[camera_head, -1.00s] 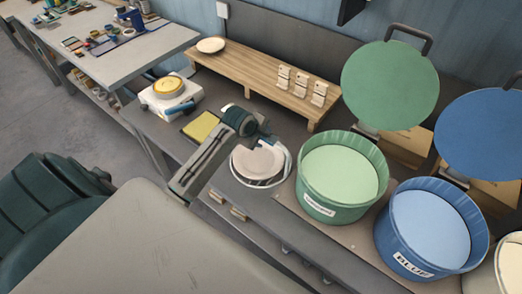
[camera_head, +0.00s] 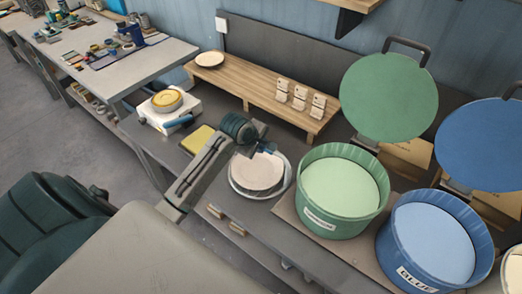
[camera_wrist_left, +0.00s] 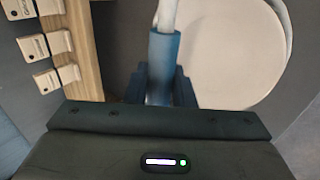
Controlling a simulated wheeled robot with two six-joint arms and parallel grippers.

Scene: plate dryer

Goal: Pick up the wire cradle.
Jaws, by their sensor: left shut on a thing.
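The wire cradle (camera_head: 288,179) shows as a pale rim around a round cream plate (camera_head: 257,172), on or just above the bench beside the green tub. In the left wrist view its white wire (camera_wrist_left: 167,14) runs into a blue sleeve-like grip (camera_wrist_left: 163,46), with the plate (camera_wrist_left: 225,50) behind. My left gripper (camera_head: 266,150) is shut on the cradle's grip, above the plate's far edge; the fingers (camera_wrist_left: 160,88) close around it in the wrist view. Whether the cradle still touches the bench cannot be told. My right gripper is not in view.
A green tub (camera_head: 335,222) and a blue tub (camera_head: 420,268) stand to the right, their lids raised behind. A wooden shelf (camera_head: 240,82) with a small plate and tags is behind. A yellow sponge (camera_head: 197,140) and a white scale-like device (camera_head: 165,117) are left.

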